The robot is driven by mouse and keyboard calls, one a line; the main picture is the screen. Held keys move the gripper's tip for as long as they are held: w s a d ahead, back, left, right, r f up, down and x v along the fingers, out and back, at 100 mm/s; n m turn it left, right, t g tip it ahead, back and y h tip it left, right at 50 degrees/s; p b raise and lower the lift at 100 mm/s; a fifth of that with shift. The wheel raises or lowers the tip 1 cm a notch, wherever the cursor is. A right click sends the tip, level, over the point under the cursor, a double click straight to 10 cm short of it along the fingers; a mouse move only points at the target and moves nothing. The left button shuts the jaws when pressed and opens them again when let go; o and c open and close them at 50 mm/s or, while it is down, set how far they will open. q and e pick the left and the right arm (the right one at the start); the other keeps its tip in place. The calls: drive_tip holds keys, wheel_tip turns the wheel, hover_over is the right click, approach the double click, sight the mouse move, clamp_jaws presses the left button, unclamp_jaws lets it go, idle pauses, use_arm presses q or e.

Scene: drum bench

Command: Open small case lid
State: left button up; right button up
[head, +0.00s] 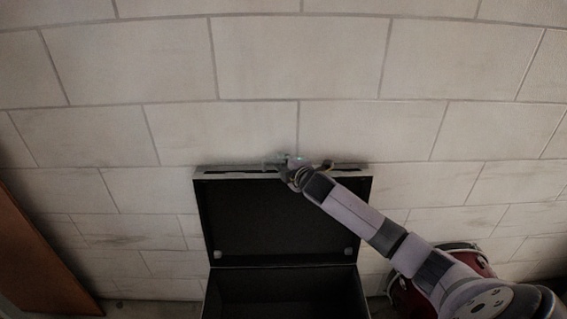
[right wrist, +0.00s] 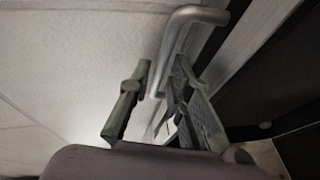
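The small case (head: 284,246) stands open, its dark inside facing me. Its lid (head: 235,225) is raised near upright in front of the wall, and the base (head: 285,290) lies below, cut by the picture's lower edge. My right gripper (head: 298,162) is at the lid's top edge. In the right wrist view its two fingers (right wrist: 162,70) are apart, with the metal handle (right wrist: 180,50) running between them, closer to the right finger. I cannot tell whether either finger touches it. My left gripper is not in view.
A pale block wall (head: 300,60) rises behind the case. A red drum (head: 440,285) is at the lower right, partly behind my right arm. A brown wooden panel (head: 35,260) stands at the left. The space left of the lid looks clear.

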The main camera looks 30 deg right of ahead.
clamp_jaws()
drive_tip(key=shift+f, duration=0.1)
idle(0.4)
drive_tip(key=shift+s+a+f, duration=0.15)
drive_tip(key=shift+s+a, duration=0.1)
drive_tip(key=s+a+t+b, duration=0.2)
drive_tip(key=s+a+b, duration=0.1)
drive_tip(key=s, duration=0.3)
drive_tip(key=s+a+n+t+h+b, duration=0.1)
drive_tip(key=s+a+b, duration=0.3)
drive_tip(key=s, duration=0.2)
drive_tip(key=shift+s+a+t, duration=0.35)
drive_tip(key=shift+s+t, duration=0.05)
